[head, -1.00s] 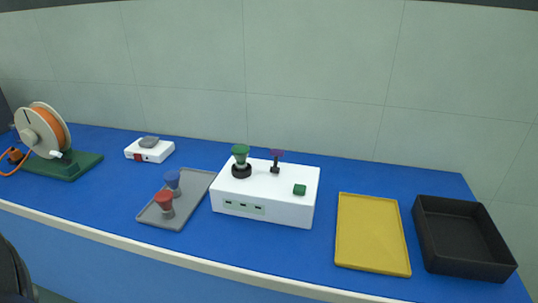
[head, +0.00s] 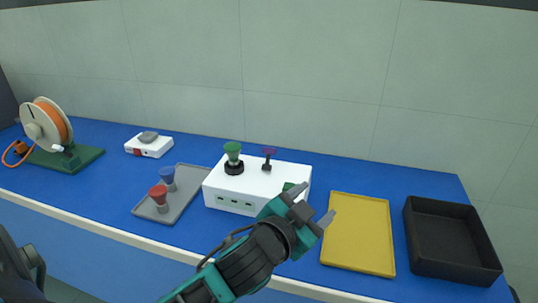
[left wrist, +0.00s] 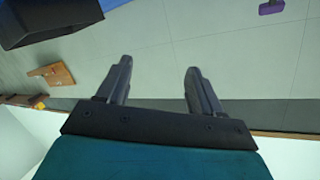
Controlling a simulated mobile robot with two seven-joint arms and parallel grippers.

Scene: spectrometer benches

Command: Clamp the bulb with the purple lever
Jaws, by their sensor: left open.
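A white spectrometer box (head: 240,200) stands on the blue bench. The green bulb (head: 232,150) sits upright in a black round socket (head: 234,167) on its top. The purple lever (head: 268,156) stands upright on the box just right of the bulb. My left gripper (head: 312,206) is in front of the box's right end, open and empty, with its fingers toward the yellow tray. It hides part of a green button (head: 291,187) on the box. In the left wrist view the gripper's two fingers (left wrist: 155,88) are apart with nothing between them. My right gripper is not in view.
A grey tray (head: 188,201) holds a blue bulb (head: 168,177) and a red bulb (head: 159,197). A yellow tray (head: 360,232) and a black bin (head: 450,265) are at right. A small white device (head: 149,147) and an orange cable reel (head: 47,123) are at left.

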